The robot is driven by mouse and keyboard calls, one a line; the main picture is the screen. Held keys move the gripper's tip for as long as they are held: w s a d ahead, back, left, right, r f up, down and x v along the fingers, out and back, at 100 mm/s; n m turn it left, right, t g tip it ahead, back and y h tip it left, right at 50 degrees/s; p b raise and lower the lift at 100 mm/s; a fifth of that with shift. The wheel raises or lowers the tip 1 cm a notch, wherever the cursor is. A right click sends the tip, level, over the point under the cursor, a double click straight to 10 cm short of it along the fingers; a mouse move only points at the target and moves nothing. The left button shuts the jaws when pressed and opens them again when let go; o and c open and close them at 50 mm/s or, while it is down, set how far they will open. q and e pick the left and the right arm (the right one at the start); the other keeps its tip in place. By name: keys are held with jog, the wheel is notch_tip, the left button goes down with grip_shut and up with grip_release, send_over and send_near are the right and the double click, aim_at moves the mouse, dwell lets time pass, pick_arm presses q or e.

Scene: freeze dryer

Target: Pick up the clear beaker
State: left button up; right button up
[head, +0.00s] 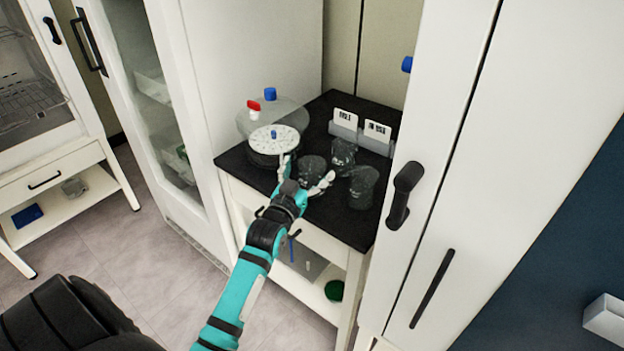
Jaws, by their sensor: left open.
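Three clear glass vessels stand on the black top of a small cabinet in the head view, looking dark against it. The nearest clear beaker (313,166) is at the front, with a second one (343,151) behind it and a larger one (363,188) to the right. My left gripper (309,172) is open, its pale fingers spread to the left and right of the nearest beaker. I cannot tell whether they touch it. The gripper partly hides the beaker's lower front. My right gripper is not in view.
Left of the beakers stand a round device with a white speckled disc (275,140) and a clear container with a red tap and blue cap (270,94). A grey holder with white labelled cards (362,133) is behind. A white cabinet door with a black handle (404,192) rises close on the right.

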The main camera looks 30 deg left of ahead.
aim_at(316, 158)
pick_arm(q)
jog(key=x, duration=0.3)
jog(key=shift+w, duration=0.2)
jog(key=shift+s, duration=0.1)
jog(key=shift+c, duration=0.5)
jog(key=c, duration=1.6)
